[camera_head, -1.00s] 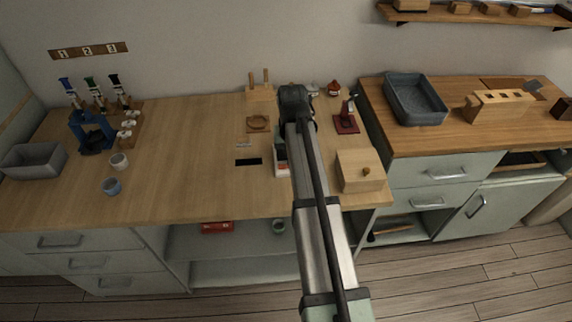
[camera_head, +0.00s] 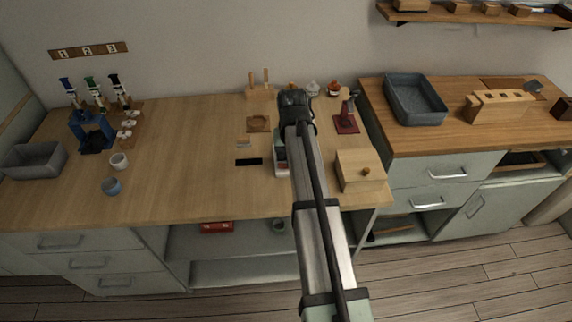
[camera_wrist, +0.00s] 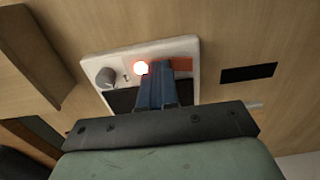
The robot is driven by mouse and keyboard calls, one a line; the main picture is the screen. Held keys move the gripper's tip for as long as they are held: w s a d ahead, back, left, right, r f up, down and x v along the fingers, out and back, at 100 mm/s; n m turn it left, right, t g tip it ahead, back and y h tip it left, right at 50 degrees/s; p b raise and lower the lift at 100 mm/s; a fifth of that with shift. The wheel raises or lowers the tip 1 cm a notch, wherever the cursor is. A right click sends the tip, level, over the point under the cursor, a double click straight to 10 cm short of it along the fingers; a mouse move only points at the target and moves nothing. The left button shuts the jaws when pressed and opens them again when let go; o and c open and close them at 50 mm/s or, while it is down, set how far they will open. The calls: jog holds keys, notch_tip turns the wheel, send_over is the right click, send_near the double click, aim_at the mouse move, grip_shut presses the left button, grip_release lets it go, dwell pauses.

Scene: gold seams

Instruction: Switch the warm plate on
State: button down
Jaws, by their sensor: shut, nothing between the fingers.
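The warm plate (camera_wrist: 124,98) is a white-framed unit with a dark top, a grey knob (camera_wrist: 106,77) and an orange-red strip (camera_wrist: 182,68). A small round lamp (camera_wrist: 141,68) glows bright beside the strip. My gripper (camera_wrist: 158,66) is shut and empty, its blue fingers over the plate with the tips at the strip, next to the lamp. I cannot tell whether they touch. The fingers hide part of the strip and the dark top. In the head view the warm plate (camera_head: 281,167) is mostly hidden by my arm, which also hides the fingers.
A wooden box with a knob (camera_head: 360,170) stands right of the plate. A black strip (camera_head: 248,162) lies to its left and a dark red stand (camera_head: 346,124) at the back right. The counter's middle left is clear, with two small cups (camera_head: 112,186) (camera_head: 119,161) farther left.

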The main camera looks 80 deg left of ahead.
jog(key=shift+r, duration=0.1)
notch_tip(320, 180, up, 7)
dwell(0.9)
dwell(0.4)
